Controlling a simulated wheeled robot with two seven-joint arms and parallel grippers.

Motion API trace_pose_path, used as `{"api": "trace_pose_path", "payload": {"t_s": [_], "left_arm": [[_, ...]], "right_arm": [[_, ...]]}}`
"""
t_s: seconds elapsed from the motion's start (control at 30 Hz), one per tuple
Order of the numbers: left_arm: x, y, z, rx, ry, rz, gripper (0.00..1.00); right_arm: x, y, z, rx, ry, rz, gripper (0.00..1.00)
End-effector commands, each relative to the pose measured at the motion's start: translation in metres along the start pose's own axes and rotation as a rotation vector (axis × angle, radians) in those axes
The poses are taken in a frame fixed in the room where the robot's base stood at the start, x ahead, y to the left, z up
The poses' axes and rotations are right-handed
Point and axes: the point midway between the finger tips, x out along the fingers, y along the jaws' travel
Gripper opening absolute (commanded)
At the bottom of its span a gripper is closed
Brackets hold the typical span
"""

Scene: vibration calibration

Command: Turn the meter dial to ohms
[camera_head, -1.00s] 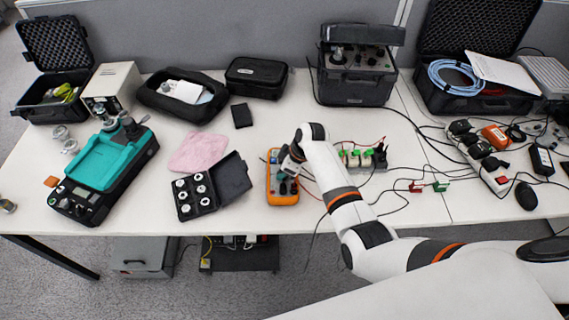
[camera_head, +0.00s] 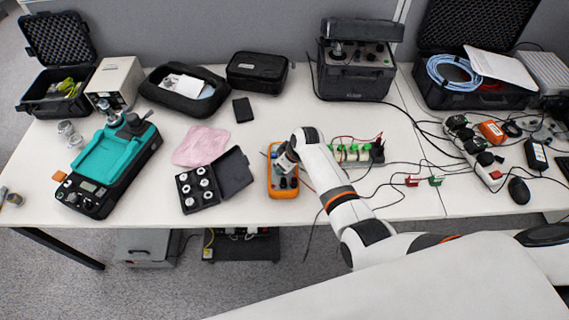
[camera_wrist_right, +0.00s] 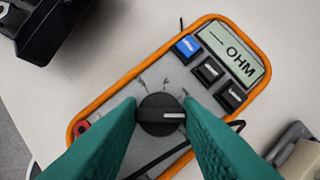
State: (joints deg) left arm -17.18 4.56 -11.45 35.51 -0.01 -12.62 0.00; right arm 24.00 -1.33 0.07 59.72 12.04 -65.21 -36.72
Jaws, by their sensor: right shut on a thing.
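An orange-edged multimeter (camera_head: 274,181) lies on the table in the head view. It also shows in the right wrist view (camera_wrist_right: 102,101), where its screen (camera_wrist_right: 233,53) reads "OHM". Its round black dial (camera_wrist_right: 160,115) has a white mark pointing to the right of the picture. My right gripper (camera_wrist_right: 161,120) is shut on the dial, with a green finger on either side. In the head view my right gripper (camera_head: 286,162) is over the meter and hides part of it. My left gripper is not in view.
An open black case of weights (camera_head: 197,188) lies left of the meter, with a pink cloth (camera_head: 200,146) behind it. A teal device (camera_head: 114,157) stands further left. Free table shows between the case and the meter.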

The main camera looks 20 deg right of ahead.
Motion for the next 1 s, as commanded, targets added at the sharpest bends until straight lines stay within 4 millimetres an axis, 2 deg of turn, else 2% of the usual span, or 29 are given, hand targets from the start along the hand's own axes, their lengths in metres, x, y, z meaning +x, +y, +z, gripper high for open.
{"api": "trace_pose_path", "payload": {"t_s": [0.1,0.13,0.23,0.53,0.67,0.77,1.0], "left_arm": [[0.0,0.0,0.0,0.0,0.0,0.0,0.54],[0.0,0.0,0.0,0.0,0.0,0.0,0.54],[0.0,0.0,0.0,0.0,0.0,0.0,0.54],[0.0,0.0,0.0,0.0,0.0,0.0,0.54],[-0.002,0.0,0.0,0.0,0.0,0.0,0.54],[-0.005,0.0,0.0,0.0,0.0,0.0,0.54],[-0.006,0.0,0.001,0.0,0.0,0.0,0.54]], "right_arm": [[0.0,0.0,0.0,-0.001,-0.001,0.0,0.09],[0.0,0.0,0.0,-0.001,-0.001,0.0,0.37],[0.0,0.0,0.0,-0.001,-0.001,0.0,0.53],[-0.001,0.0,0.0,-0.001,-0.001,0.0,0.54],[-0.01,-0.001,0.001,-0.001,-0.002,-0.001,0.54],[-0.025,-0.001,0.001,-0.001,-0.002,-0.002,0.54],[-0.074,-0.001,0.0,-0.002,-0.003,-0.003,0.54]]}}
